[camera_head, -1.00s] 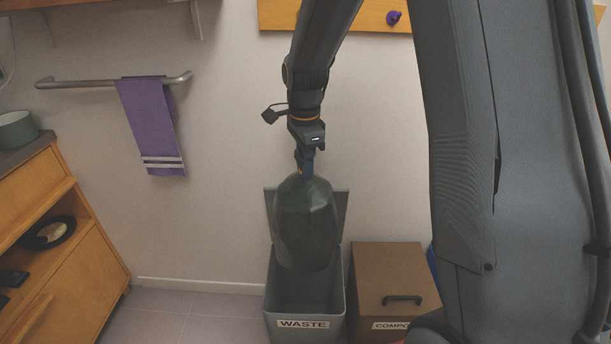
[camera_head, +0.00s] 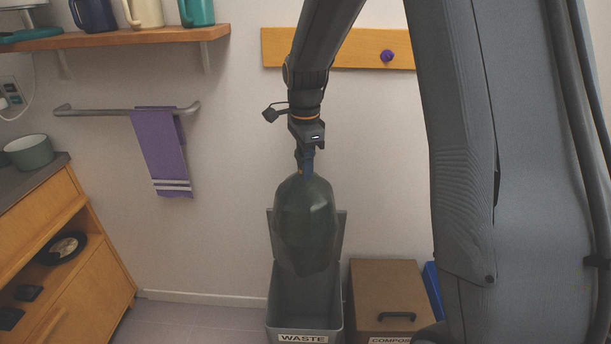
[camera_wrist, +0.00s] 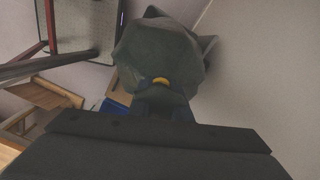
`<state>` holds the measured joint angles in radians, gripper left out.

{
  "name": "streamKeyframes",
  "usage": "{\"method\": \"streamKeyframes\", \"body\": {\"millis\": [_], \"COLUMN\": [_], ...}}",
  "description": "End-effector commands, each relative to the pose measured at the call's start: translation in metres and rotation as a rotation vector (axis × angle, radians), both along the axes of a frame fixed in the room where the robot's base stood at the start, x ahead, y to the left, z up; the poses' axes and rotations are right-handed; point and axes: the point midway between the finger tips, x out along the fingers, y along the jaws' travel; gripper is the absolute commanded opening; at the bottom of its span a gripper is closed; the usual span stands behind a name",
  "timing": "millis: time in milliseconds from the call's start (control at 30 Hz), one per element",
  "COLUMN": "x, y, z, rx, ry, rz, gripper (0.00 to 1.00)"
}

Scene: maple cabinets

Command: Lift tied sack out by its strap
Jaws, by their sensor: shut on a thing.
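The tied sack (camera_head: 304,225) is dark green, slightly see-through, and hangs upright below my gripper (camera_head: 306,166). My gripper is shut on its blue strap (camera_head: 308,172) at the top. The sack's lower end is in front of the raised lid of the grey WASTE bin (camera_head: 304,325), around the height of the bin's opening; I cannot tell if it is fully clear of the rim. In the wrist view, the sack (camera_wrist: 160,50) fills the upper middle, with a small yellow piece (camera_wrist: 161,83) on it.
A brown COMPOST bin (camera_head: 385,290) with a black handle stands right of the WASTE bin, with a blue bin (camera_head: 433,285) beyond. A purple towel (camera_head: 160,155) hangs on a wall bar. A wooden cabinet (camera_head: 85,270) is at left. Floor between is clear.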

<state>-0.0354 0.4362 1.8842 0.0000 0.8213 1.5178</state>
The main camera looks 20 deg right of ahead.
Motion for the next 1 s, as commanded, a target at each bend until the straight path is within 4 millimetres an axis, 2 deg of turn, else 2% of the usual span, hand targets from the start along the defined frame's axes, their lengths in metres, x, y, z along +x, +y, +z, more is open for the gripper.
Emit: {"method": "streamKeyframes", "body": {"millis": [33, 1000], "x": [0.000, 0.000], "y": [0.000, 0.000], "z": [0.008, 0.090], "rx": [0.000, 0.000], "ry": [-0.001, -0.002], "rz": [0.000, 0.000], "gripper": [0.00, 0.00]}}
